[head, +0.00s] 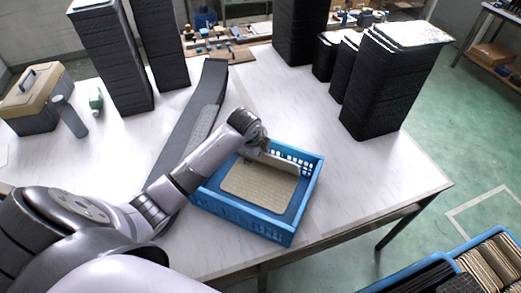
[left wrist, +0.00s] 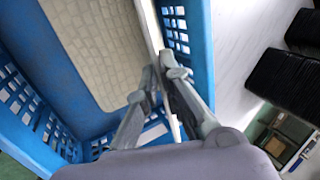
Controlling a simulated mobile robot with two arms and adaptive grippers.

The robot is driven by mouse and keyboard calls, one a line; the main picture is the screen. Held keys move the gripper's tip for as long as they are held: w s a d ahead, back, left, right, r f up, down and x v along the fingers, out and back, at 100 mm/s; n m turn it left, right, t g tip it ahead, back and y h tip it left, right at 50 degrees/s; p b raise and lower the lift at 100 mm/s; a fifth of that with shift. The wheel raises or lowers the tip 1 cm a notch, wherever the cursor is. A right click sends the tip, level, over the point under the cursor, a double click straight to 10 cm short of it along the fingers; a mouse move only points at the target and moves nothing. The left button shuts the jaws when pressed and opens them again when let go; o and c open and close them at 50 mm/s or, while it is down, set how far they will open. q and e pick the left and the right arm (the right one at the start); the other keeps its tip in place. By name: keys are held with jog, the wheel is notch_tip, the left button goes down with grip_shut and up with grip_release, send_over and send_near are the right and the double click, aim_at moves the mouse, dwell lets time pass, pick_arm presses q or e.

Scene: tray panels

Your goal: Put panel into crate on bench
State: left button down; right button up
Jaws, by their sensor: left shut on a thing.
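A blue crate (head: 257,222) stands on the white bench (head: 330,190). A beige panel (head: 258,187) lies in the crate, and it also shows in the left wrist view (left wrist: 98,45). My left gripper (head: 264,149) is at the crate's far side. In the left wrist view its fingers (left wrist: 166,78) are shut on the thin edge of a second, pale panel (left wrist: 149,22), which stands on edge close to the crate's side wall. This held panel (head: 287,164) is partly hidden by the gripper in the head view. My right gripper is not in view.
Tall black stacks (head: 385,85) stand at the bench's right and back. A toolbox (head: 38,95), a grey cylinder (head: 69,117) and a green bottle (head: 95,100) are at the left. Another blue container (head: 420,272) with several beige panels (head: 492,262) is at the lower right.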

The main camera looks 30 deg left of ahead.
pick_arm(q)
jog(key=c, duration=1.7)
grip_release()
jog(key=shift+r, duration=0.1)
jog(key=v, duration=1.1)
jog(key=shift+s+a+r, duration=0.1)
jog(key=shift+s+r, duration=0.1)
jog(key=shift+r, duration=0.15)
jog(key=shift+f, duration=0.1)
